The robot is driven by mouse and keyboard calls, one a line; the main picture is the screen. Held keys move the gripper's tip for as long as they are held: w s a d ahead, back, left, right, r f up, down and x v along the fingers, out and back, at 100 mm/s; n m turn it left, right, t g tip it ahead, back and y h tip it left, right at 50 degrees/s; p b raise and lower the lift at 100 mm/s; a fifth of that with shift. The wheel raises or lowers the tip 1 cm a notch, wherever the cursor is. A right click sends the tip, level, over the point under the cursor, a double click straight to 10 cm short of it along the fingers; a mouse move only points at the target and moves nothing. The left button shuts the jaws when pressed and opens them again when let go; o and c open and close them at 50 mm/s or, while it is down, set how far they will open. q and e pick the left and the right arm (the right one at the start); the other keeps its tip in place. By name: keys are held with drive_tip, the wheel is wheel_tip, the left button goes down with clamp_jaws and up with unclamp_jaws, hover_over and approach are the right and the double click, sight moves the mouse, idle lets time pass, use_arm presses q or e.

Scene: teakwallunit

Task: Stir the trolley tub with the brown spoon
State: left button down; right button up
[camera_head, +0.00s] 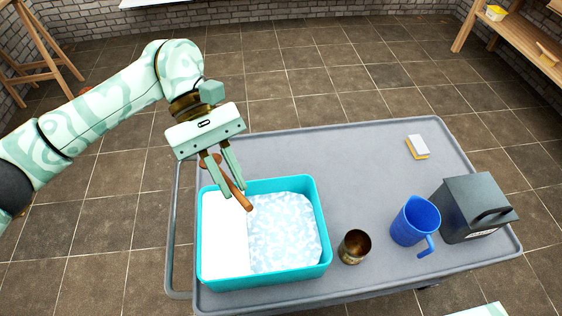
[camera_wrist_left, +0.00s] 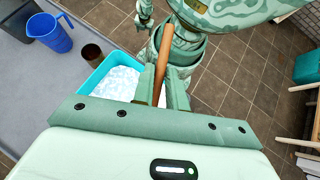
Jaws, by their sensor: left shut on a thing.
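The turquoise tub (camera_head: 322,232) stands on the left part of the grey trolley (camera_head: 335,156). It holds a pale blue-and-white mottled filling, with a plain white area on its left side. My left gripper (camera_head: 226,170) is above the tub's back edge, shut on the brown spoon (camera_head: 238,195). The spoon is tilted, its lower end over the tub; I cannot tell whether it touches the filling. A wider brown oval shows behind the fingers. In the left wrist view, the spoon (camera_wrist_left: 164,50) runs between the fingers, with the tub (camera_wrist_left: 97,75) beside it.
Right of the tub on the trolley are a brown metal can (camera_head: 354,247), a blue jug (camera_head: 413,222) and a dark grey box with a handle (camera_head: 472,207). A yellow-and-white sponge (camera_head: 417,147) lies at the back right. The trolley's back middle is clear.

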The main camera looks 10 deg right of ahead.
use_arm(q)
drive_tip(key=w+d+f+n+t+h+p, duration=0.1)
drive_tip(key=d+f+n+t+h+p, duration=0.15)
drive_tip(key=d+n+t+h, duration=0.35)
drive_tip(key=w+d+f+n+t+h+p, duration=0.1)
drive_tip(key=d+n+t+h+p, duration=0.3)
drive_tip(key=n+h, duration=0.3)
use_arm(e)
wheel_tip(320, 180, up, 7)
drive_tip(key=w, duration=0.3)
use_arm(q)
drive_tip(key=a+f+b, duration=0.2)
drive_tip(key=f+b, duration=0.3)
drive_tip(key=f, duration=0.2)
drive_tip(key=a+f+b, duration=0.2)
drive_tip(key=f+b, duration=0.4)
drive_tip(key=shift+a+f+g+h, duration=0.3)
drive_tip(key=shift+a+f+g, duration=0.05)
drive_tip(key=shift+a+g, duration=0.05)
use_arm(e)
drive_tip(key=s+f, duration=0.4)
drive_tip(key=f, duration=0.6)
drive_tip(key=shift+s, duration=0.3)
drive_tip(key=shift+d, duration=0.1)
use_arm(q)
drive_tip(key=shift+d, duration=0.1)
